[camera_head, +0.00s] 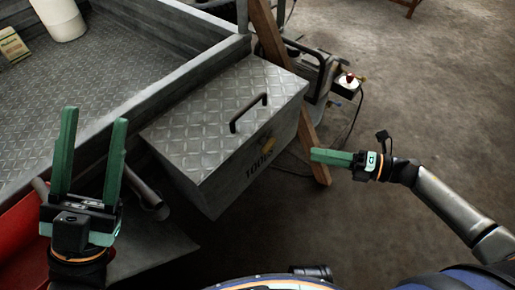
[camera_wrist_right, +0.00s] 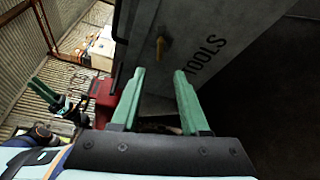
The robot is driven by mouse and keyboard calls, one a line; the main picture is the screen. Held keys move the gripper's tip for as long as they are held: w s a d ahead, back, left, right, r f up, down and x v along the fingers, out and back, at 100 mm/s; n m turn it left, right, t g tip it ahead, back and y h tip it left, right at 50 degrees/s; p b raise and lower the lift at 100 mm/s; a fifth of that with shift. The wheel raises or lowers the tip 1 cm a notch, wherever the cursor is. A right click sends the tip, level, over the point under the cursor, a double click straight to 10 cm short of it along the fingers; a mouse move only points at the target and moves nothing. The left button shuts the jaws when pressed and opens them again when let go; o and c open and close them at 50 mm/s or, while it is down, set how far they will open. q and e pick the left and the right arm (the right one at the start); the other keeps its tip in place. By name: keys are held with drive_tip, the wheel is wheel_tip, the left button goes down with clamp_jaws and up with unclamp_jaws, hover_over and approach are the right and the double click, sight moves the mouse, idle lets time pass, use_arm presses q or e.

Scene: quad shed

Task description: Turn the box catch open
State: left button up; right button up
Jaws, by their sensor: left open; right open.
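The tool box (camera_head: 215,120) is grey with a diamond-plate lid, a black handle (camera_head: 249,112) on top and the word TOOLS on its front. A small yellow catch (camera_head: 267,145) sits on the front near the lid edge. In the right wrist view the catch (camera_wrist_right: 161,46) shows beyond the fingers, left of the lettering on the box front (camera_wrist_right: 215,75). My right gripper (camera_head: 313,155) is open and empty, to the right of the box and apart from it; its fingers also show in the wrist view (camera_wrist_right: 160,98). My left gripper (camera_head: 94,117) is open and empty, left of the box.
A metal trailer bed (camera_head: 95,75) lies behind and left of the box, with a white container (camera_head: 62,15) on it. A wooden post (camera_head: 268,35) leans behind the box. A machine with a red button (camera_head: 348,79) stands behind right. The concrete floor at right is clear.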

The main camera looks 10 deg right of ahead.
sight(272, 146)
drive_tip(key=b+x, duration=0.1)
drive_tip(key=x, duration=1.1)
drive_tip(key=shift+a+b, duration=0.15)
drive_tip(key=shift+b, duration=0.25)
drive_tip(key=shift+c, duration=0.2)
clamp_jaws()
